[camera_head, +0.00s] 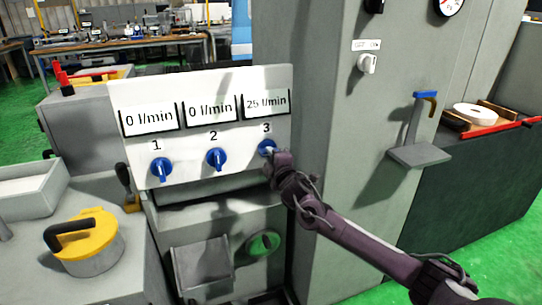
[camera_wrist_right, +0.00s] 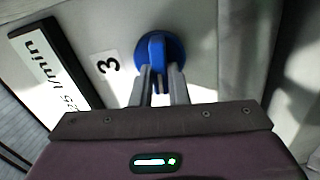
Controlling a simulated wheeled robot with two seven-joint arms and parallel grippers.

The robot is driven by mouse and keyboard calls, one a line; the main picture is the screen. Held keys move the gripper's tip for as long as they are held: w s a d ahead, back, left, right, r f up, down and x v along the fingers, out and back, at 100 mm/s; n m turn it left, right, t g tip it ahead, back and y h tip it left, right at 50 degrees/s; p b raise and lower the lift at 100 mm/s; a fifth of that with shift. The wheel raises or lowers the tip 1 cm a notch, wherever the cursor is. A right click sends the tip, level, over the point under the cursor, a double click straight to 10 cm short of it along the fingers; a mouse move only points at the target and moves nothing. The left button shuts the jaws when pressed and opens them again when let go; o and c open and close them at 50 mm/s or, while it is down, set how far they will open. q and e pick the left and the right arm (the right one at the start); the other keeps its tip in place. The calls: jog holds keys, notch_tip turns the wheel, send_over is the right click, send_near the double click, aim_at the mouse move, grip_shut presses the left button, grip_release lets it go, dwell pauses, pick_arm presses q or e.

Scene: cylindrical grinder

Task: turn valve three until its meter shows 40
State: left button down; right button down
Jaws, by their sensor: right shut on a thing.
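Valve three (camera_head: 266,147) is a blue knob under the number 3 on a white panel (camera_head: 190,177). Its meter (camera_head: 265,105) reads 25 l/min. My right gripper (camera_head: 272,155) is at valve three. In the right wrist view its fingers (camera_wrist_right: 160,82) are shut on the handle of the blue knob (camera_wrist_right: 160,50), which shows beyond the fingertips. The meter in that view (camera_wrist_right: 50,70) is tilted and partly readable. Valve one (camera_head: 161,169) and valve two (camera_head: 216,158) have handles pointing down, and their meters both read 0 l/min. My left gripper is not in view.
A tall grey cabinet (camera_head: 345,190) stands just right of the panel, close to my right arm. A grey shelf with a blue-topped post (camera_head: 420,155) sticks out from it. A yellow-lidded pot (camera_head: 88,240) stands at the lower left.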

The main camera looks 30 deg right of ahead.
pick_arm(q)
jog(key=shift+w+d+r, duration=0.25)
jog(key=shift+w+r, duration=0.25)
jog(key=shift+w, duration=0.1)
pick_arm(e)
jog(key=n, duration=0.8)
jog(key=shift+f+n, duration=0.3)
jog(key=shift+n, duration=0.1)
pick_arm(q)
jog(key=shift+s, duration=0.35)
pick_arm(e)
jog(key=c, duration=1.5)
grip_release()
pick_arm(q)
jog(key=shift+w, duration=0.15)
pick_arm(e)
jog(key=shift+o, duration=0.5)
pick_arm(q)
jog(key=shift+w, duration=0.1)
